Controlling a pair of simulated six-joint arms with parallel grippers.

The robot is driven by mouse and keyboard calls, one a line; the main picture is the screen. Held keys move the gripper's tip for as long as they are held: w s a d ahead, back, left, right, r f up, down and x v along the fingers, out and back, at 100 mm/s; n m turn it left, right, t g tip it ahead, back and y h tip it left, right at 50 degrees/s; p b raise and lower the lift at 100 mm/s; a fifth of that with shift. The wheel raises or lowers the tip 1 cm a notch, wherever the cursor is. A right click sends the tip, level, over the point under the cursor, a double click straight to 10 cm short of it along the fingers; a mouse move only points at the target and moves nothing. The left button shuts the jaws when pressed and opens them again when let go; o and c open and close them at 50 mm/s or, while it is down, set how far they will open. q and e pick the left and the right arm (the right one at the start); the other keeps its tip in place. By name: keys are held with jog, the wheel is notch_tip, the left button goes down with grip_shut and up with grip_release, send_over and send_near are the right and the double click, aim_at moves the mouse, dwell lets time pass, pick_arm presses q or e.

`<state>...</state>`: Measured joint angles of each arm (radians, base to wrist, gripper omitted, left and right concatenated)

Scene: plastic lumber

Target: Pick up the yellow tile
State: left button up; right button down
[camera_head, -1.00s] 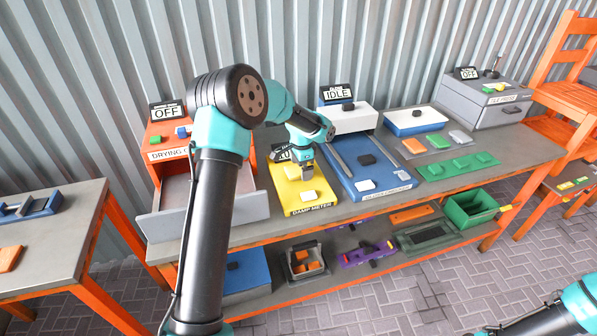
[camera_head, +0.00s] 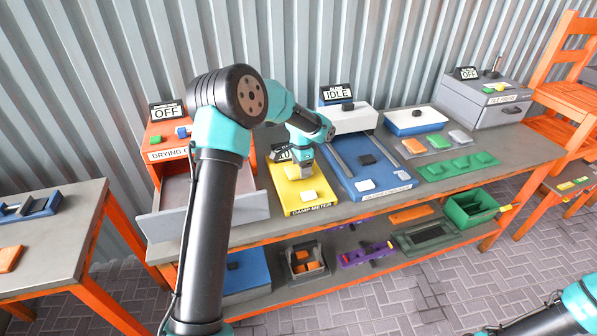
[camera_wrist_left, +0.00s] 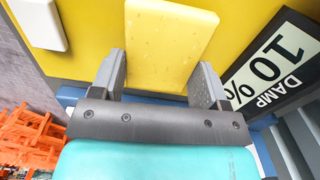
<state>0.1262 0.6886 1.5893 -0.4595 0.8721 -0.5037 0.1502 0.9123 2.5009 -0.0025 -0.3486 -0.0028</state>
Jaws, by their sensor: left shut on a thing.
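The yellow tile (camera_wrist_left: 170,45) is in the left wrist view, between the two grey fingers of my left gripper (camera_wrist_left: 155,80), which is shut on it. Behind it is the yellow damp meter (camera_wrist_left: 90,25), whose black-framed display (camera_wrist_left: 272,65) reads DAMP 10%. In the head view my left gripper (camera_head: 306,174) points down over the damp meter (camera_head: 292,197). The tile is hard to tell from the yellow meter there. My right gripper is out of the picture; only part of my right arm shows at the lower right.
A white block (camera_head: 310,196) lies on the meter's front. The orange drying unit (camera_head: 169,138) with an open grey drawer (camera_head: 205,217) stands to the left. A lower shelf holds several bins.

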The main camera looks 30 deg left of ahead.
pick_arm(q)
jog(key=shift+r, duration=0.15)
jog(key=shift+r, duration=1.35)
jog(key=shift+s+r, duration=0.15)
jog(key=shift+r, duration=0.2)
jog(key=s+d+r, duration=0.1)
jog(key=s+d, duration=0.7)
jog(key=s, duration=0.5)
jog(key=shift+s+r, duration=0.15)
jog(key=shift+s, duration=0.05)
